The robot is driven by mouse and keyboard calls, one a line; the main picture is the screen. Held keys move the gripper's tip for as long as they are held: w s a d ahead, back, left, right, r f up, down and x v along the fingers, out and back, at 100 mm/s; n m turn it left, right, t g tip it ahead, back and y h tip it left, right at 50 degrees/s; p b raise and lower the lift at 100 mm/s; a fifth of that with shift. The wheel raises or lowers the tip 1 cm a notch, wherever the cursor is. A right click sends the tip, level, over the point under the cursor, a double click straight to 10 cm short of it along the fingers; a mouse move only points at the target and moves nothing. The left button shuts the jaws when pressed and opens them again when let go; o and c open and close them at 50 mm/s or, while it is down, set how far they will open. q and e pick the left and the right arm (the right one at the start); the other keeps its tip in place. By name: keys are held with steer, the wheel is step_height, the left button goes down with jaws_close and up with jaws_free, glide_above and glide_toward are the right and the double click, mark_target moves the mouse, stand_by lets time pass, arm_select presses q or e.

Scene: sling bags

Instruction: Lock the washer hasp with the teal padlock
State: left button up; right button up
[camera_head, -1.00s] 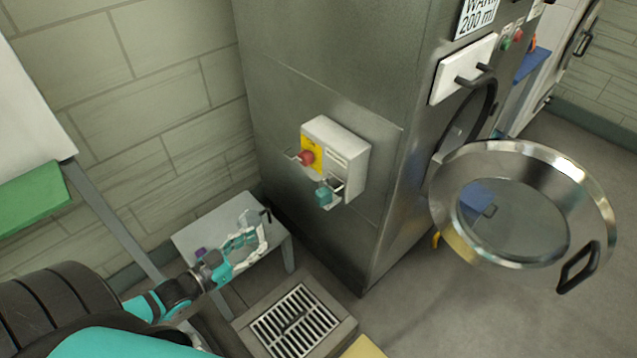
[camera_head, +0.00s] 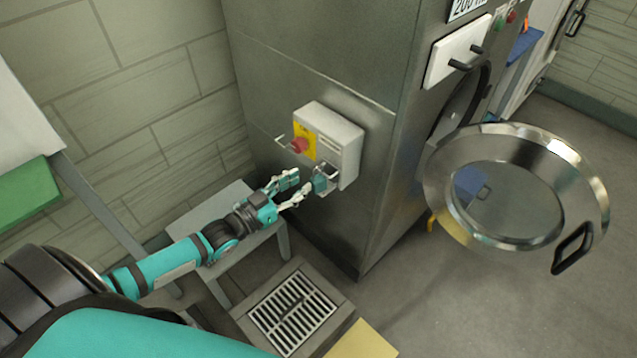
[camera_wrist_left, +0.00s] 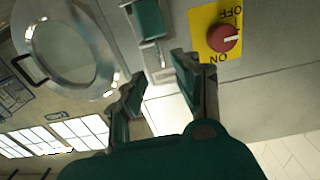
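The teal padlock (camera_head: 320,183) hangs at a metal bracket (camera_head: 329,171) on the lower front of the white switch box (camera_head: 335,135). The box is on the steel side of the washer (camera_head: 310,50). The padlock also shows at the top of the left wrist view (camera_wrist_left: 148,18). My left gripper (camera_head: 303,181) is open and empty, its fingertips just left of the padlock. In the left wrist view the fingers (camera_wrist_left: 158,67) are apart, with the padlock beyond them. I cannot tell which metal part is the hasp, or whether the shackle is closed. My right gripper is not in view.
A red knob (camera_head: 299,146) on a yellow ON/OFF plate sits beside the padlock. The washer's round door (camera_head: 585,190) stands open at right. A small grey table (camera_head: 225,205) is below my left arm. A floor drain (camera_head: 293,312) lies in front.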

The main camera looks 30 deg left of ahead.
mark_target(318, 184)
arm_select(q)
steer(key=x, duration=0.5)
steer(key=shift+a, duration=0.15)
steer(key=shift+c, duration=0.3)
jaws_close()
